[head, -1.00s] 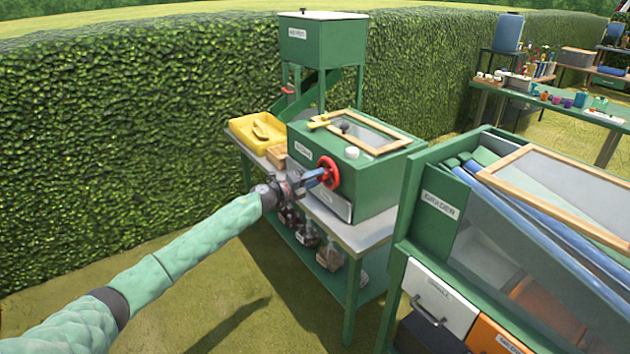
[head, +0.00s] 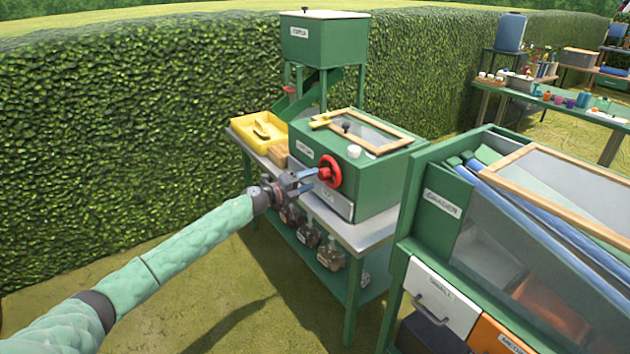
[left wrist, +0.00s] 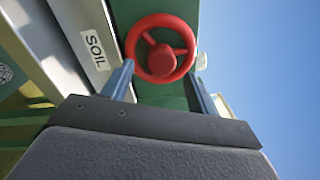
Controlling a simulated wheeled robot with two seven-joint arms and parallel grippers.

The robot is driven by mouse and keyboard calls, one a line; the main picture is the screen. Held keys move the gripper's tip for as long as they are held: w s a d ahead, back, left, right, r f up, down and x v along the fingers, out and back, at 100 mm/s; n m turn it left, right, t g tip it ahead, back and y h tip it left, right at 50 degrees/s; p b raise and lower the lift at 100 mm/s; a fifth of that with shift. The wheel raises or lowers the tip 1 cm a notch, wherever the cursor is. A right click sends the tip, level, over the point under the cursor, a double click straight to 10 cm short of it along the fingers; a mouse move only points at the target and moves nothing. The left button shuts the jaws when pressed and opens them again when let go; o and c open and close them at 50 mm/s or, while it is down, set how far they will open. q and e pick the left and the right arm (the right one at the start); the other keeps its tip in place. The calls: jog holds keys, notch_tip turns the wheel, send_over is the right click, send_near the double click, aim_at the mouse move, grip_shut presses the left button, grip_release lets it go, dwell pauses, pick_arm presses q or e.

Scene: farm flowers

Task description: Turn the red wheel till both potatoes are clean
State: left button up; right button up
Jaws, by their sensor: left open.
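The red wheel (head: 329,171) is on the front of the green washer box (head: 375,185). In the left wrist view the red wheel (left wrist: 160,48) shows whole, with three spokes and a hub. My left gripper (head: 314,178) is open in front of the wheel. In the left wrist view its blue fingers (left wrist: 160,84) stand to either side of the wheel's lower part; I cannot tell whether they touch it. No potatoes can be made out; the box's inside is hidden under its framed clear lid (head: 365,133). My right gripper is not in view.
A drawer marked SOIL (left wrist: 97,50) is beside the wheel. A yellow tray (head: 245,128) stands left of the box, with a green hopper (head: 323,45) behind. The green grader (head: 440,205) stands close on the right. Jars (head: 330,255) fill the shelf below.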

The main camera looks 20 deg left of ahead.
pick_arm(q)
jog(key=v, duration=0.4)
jog(key=shift+s+a+b, duration=0.2)
jog(key=shift+s+b, duration=0.15)
jog(key=shift+b, duration=0.05)
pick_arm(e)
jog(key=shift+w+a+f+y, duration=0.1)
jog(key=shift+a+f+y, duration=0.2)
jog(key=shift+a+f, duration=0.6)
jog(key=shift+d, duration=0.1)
